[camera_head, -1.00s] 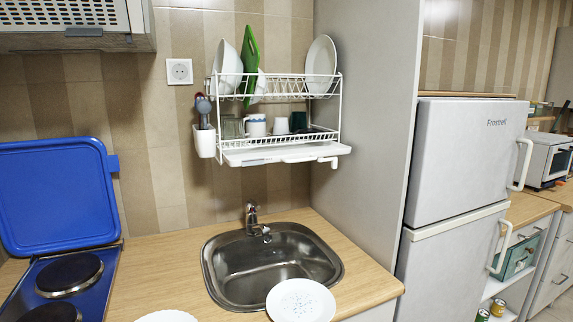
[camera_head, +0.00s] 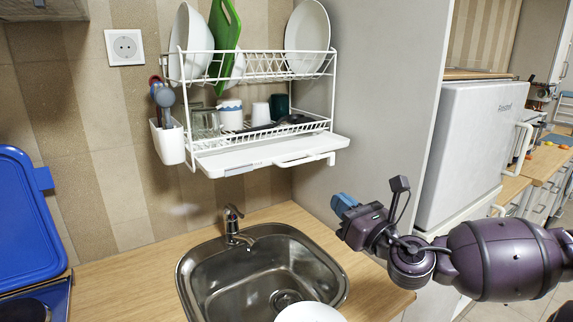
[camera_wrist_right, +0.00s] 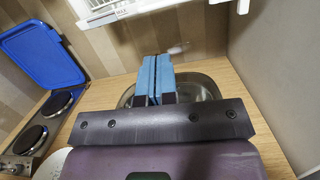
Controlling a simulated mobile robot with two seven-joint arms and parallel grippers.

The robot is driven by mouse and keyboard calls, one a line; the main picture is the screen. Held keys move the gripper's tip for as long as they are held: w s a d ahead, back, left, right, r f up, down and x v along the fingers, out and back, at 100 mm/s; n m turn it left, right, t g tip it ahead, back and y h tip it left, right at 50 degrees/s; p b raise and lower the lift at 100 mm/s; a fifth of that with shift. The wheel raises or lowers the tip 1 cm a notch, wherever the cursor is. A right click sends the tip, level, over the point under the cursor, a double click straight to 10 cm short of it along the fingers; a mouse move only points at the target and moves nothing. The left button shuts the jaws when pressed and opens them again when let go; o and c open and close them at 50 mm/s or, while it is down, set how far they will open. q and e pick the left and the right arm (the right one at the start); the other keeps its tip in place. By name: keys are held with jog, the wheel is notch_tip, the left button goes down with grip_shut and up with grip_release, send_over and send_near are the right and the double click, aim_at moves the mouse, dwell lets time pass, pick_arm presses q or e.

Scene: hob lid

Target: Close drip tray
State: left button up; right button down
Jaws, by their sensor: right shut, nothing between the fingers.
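The white drip tray (camera_head: 225,162) sits under the white wire dish rack (camera_head: 262,77) on the wall. It sticks out forward past the rack's front, with a handle bar (camera_head: 308,158) along its front edge. Part of the tray also shows at the top of the right wrist view (camera_wrist_right: 108,10). My right gripper (camera_head: 343,204) has blue fingertips and is shut and empty. It is below and to the right of the tray, apart from it, beside the grey side panel. In the right wrist view its blue fingers (camera_wrist_right: 154,80) are pressed together over the sink. My left gripper is not in view.
Plates, a green board (camera_head: 225,45), cups and a mug fill the rack. A utensil holder (camera_head: 167,141) hangs at its left. Below are the sink (camera_head: 208,272) with its tap (camera_head: 233,224) and a white plate (camera_head: 310,313). A grey panel (camera_head: 390,120) bounds the right.

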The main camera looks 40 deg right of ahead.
send_near(290, 160)
jog(key=shift+w+a+r+n, duration=0.1)
jog(key=shift+w+r+n, duration=0.2)
jog(key=shift+w+r, duration=0.55)
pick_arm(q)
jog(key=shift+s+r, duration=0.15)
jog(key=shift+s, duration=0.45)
pick_arm(e)
jog(key=shift+w+r, duration=0.15)
jog(key=shift+w, duration=0.6)
jog(key=x, duration=0.3)
jog(key=f+x, duration=0.1)
jog(key=x, duration=0.5)
jog(key=shift+w+f, duration=0.3)
jog(key=shift+w, duration=0.05)
jog(key=shift+d+r, duration=0.15)
jog(key=shift+d, duration=0.05)
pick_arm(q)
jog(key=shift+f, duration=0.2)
